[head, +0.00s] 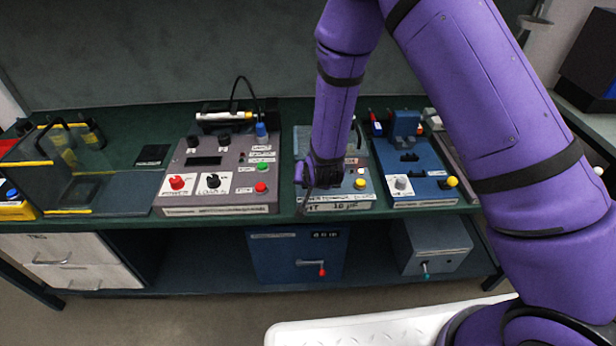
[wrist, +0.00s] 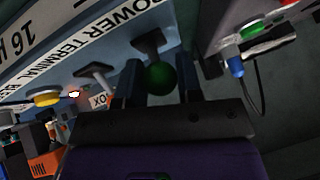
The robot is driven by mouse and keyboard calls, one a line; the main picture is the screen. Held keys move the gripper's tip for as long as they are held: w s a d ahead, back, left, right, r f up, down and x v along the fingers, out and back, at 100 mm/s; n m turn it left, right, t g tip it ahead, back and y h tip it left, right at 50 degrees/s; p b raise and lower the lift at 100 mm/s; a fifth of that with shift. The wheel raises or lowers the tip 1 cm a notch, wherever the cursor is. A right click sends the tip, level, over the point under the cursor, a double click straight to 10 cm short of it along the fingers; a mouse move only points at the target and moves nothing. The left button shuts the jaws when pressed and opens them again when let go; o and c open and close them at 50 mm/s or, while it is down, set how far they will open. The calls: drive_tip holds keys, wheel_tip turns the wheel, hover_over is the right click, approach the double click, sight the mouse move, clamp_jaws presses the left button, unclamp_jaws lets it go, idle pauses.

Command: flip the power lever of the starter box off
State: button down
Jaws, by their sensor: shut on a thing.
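A blue-grey box (head: 340,203) stands on the green bench, its front label partly reading POWER TERMINAL in the wrist view (wrist: 78,60). I cannot read a starter name on it. A lever with a dark green ball knob (wrist: 160,77) rises from it. My gripper (wrist: 158,62) has one finger on each side of this knob and is shut on the lever. In the head view my gripper (head: 312,178) is low over the box's left side, and my wrist hides the lever and much of the top. A yellow button (head: 361,184) shows to the right.
A grey box with red and black knobs (head: 222,180) stands close on the left. A blue box with a yellow knob (head: 415,183) stands close on the right. Below, a shelf holds a blue box with a red lever (head: 297,252) and a grey box (head: 432,245).

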drive_tip(key=shift+s+f, duration=0.1)
idle(0.4)
drive_tip(key=c, duration=0.8)
unclamp_jaws()
drive_tip(key=v, duration=1)
drive_tip(key=shift+s+r, duration=0.2)
drive_tip(key=shift+s, duration=0.2)
